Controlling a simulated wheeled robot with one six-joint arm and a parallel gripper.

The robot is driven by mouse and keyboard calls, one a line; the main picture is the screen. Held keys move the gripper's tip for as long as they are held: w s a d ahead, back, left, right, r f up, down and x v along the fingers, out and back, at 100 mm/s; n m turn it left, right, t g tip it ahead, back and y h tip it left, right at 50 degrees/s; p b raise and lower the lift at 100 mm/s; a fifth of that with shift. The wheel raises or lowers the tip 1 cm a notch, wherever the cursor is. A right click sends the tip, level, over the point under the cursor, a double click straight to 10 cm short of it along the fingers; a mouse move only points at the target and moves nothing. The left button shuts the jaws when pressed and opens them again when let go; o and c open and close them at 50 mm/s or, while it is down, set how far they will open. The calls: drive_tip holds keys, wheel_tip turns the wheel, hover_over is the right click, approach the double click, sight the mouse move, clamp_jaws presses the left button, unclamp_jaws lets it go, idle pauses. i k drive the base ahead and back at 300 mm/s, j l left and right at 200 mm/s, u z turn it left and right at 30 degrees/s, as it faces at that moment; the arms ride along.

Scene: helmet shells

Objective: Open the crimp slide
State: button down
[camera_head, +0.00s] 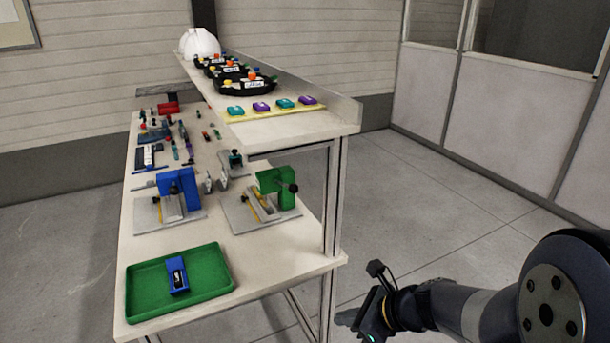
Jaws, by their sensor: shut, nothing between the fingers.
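Two bench fixtures stand on the lower shelf. The blue fixture (170,177) has a blue upright over a slanted metal slide on a grey base plate. The green fixture (270,179) to its right has a green upright, a dark knob and a light slide with a yellow strip. I cannot tell which one carries the crimp slide, or how far either slide is open. My gripper (345,318) is shut and empty at the lower right, off the bench, beyond its right edge and apart from both fixtures.
A green tray (139,300) with a blue block (178,283) lies at the near end of the workbench (308,262). An upper shelf (300,122) with a post overhangs the right side. It holds black helmet shells, coloured blocks and a white helmet (200,43). Floor to the right is clear.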

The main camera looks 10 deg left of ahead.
sight(263, 215)
drive_tip(key=i+l+z, duration=0.3)
drive_tip(key=z, duration=0.15)
drive_tip(key=i+l+z, duration=0.1)
drive_tip(key=i+z, duration=0.75)
drive_tip(key=i+u, duration=0.75)
drive_tip(key=i+l+u, duration=0.35)
drive_tip(key=i+j+u, duration=0.15)
drive_tip(key=u, duration=0.3)
drive_tip(key=i+u, duration=0.65)
drive_tip(key=u, duration=0.2)
drive_tip(key=i+u, duration=0.25)
drive_tip(key=u, duration=0.2)
drive_tip(key=i+j+u, duration=0.15)
drive_tip(key=i, duration=0.25)
drive_tip(key=i+j+u, duration=0.2)
drive_tip(key=i, duration=0.15)
